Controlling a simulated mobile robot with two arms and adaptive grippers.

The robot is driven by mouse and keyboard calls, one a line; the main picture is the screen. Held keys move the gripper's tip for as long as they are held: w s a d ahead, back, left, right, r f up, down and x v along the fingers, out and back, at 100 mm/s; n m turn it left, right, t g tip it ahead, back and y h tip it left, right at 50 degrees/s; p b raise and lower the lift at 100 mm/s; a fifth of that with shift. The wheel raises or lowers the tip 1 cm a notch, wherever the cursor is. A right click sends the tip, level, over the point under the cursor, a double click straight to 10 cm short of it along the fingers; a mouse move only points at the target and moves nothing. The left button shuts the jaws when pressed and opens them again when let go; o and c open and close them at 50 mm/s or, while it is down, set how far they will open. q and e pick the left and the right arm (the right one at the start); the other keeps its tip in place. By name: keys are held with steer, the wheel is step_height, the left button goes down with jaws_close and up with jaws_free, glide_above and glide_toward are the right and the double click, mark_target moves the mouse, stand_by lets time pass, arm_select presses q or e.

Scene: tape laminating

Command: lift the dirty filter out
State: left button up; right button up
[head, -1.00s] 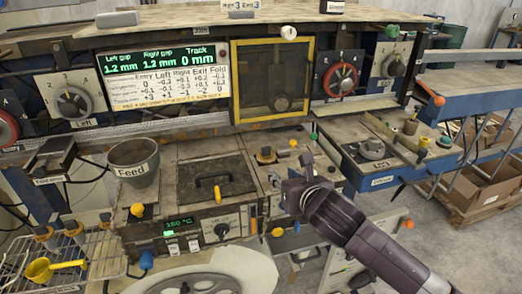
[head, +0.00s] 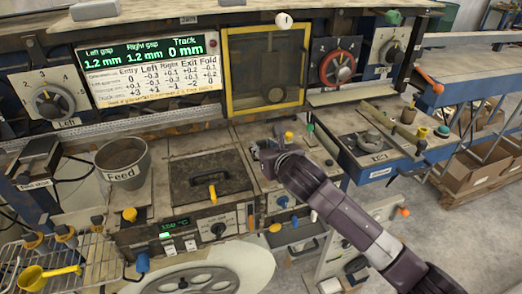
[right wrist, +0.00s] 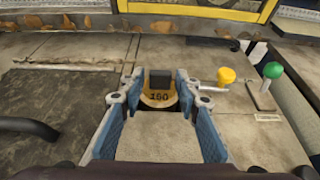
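A yellow-brown round piece marked 160 with a black block-shaped grip (right wrist: 159,79) sits in the worktop in the right wrist view. I cannot tell for sure that it is the dirty filter. My right gripper (right wrist: 156,98) is open, with one blue-padded finger on each side of the piece and visible space between. In the head view my right gripper (head: 262,154) is over the worktop, right of the dark hatch, and hides the piece. My left gripper is not in view.
The Feed pot (head: 122,165) and yellow-framed window (head: 267,70) are farther off.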

steer(key=shift+w+a+f, duration=0.15)
steer(key=shift+w+f, duration=0.05)
steer(key=shift+w, duration=0.25)
jaws_close()
